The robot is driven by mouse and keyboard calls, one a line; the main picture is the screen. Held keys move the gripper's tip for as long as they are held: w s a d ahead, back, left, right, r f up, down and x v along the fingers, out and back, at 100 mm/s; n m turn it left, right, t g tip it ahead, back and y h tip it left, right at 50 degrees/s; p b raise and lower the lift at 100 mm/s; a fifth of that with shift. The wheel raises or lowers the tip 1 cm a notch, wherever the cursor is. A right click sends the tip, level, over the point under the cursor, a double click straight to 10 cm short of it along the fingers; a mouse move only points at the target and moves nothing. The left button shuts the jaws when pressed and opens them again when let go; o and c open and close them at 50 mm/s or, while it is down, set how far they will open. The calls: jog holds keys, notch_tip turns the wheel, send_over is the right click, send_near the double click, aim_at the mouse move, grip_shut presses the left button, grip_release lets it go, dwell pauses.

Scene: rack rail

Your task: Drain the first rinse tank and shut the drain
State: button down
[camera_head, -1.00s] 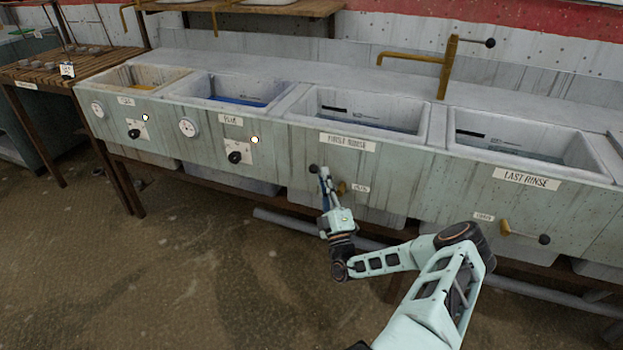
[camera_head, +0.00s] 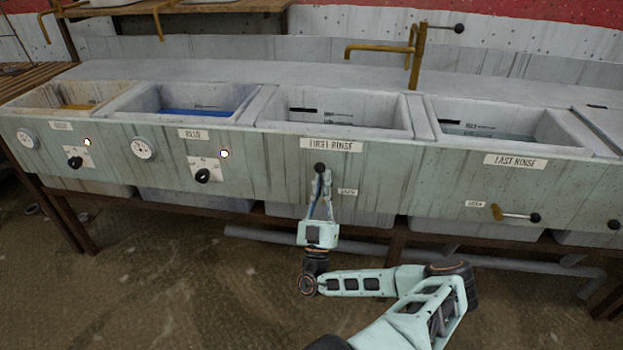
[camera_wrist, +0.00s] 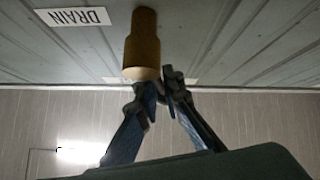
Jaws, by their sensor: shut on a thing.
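The first rinse tank (camera_head: 335,130) is the third tank from the left, marked FIRST RINSE. Its far inner wall carries dark marks; I cannot clearly tell its water level. Its drain lever has a black knob (camera_head: 319,169) and points steeply up, leaning slightly left. My gripper (camera_head: 321,180) is shut on the drain lever just below the knob. The brass valve body is mostly hidden by my fingers in the head view. In the wrist view the brass fitting (camera_wrist: 142,55) shows beside my fingertips, with an upside-down DRAIN label (camera_wrist: 75,17).
The last rinse tank (camera_head: 510,140) stands to the right, with its own drain lever (camera_head: 515,215) pointing right. A brass tap (camera_head: 412,55) rises behind the tanks. Two tanks with dials stand left. A grey pipe (camera_head: 265,238) runs low underneath. The floor in front is open.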

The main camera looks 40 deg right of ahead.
jog(key=shift+s+d+m+g+h, duration=0.2)
jog(key=shift+m+g+h, duration=0.3)
jog(key=shift+m+g, duration=0.45)
jog(key=shift+m, duration=0.35)
jog(key=c, duration=2.3)
grip_release()
notch_tip(320, 180, up, 10)
jog(key=shift+r, duration=0.1)
